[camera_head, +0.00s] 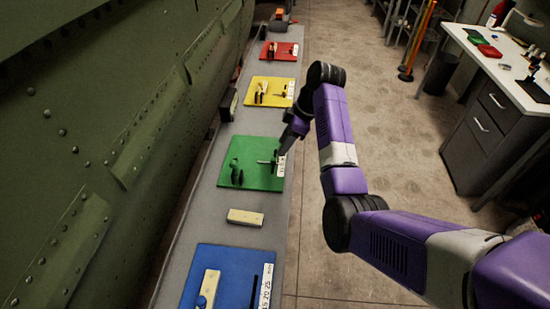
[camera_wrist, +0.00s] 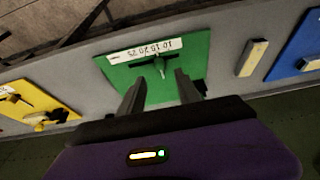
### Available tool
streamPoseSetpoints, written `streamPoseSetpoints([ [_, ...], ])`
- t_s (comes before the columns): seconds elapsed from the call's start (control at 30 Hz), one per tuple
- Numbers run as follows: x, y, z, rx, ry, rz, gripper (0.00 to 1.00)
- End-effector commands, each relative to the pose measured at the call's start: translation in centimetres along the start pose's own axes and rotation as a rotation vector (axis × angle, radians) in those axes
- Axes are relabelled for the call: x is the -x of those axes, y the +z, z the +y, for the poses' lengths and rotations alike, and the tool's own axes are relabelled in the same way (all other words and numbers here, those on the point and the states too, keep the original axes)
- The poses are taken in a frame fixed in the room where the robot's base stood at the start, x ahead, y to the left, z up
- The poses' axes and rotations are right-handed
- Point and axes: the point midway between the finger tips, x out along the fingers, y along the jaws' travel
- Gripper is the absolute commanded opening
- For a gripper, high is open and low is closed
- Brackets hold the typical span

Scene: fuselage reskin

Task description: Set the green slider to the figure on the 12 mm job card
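The green board (camera_head: 233,150) lies on the grey ledge, with a white number strip (camera_head: 281,165) on its right edge. In the wrist view the strip (camera_wrist: 145,49) appears to read 10 15 20 25. A slim slider piece (camera_head: 267,162) shows near the strip, and a dark upright piece (camera_head: 237,173) stands at the board's left. My gripper (camera_wrist: 161,82) is open and appears empty over the green board's edge. The slider's exact setting is unclear. I cannot make out a 12 mm job card.
Yellow (camera_head: 270,84), red (camera_head: 280,50) and blue (camera_head: 232,262) boards share the ledge. A cream block (camera_head: 245,217) lies between the green and blue boards. The riveted green fuselage wall (camera_head: 90,130) bounds the left. Open floor (camera_head: 390,130) lies right, before a workbench (camera_head: 500,70).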

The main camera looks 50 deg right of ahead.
Motion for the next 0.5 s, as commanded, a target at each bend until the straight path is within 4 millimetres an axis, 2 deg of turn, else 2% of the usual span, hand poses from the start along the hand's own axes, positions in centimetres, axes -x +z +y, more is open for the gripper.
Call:
streamPoseSetpoints([
  [0.3,-4.6,0.0,-0.1,-0.001,-0.002,-0.002,0.40],
  [0.5,-6.7,0.0,0.0,-0.003,0.001,-0.001,0.40],
])
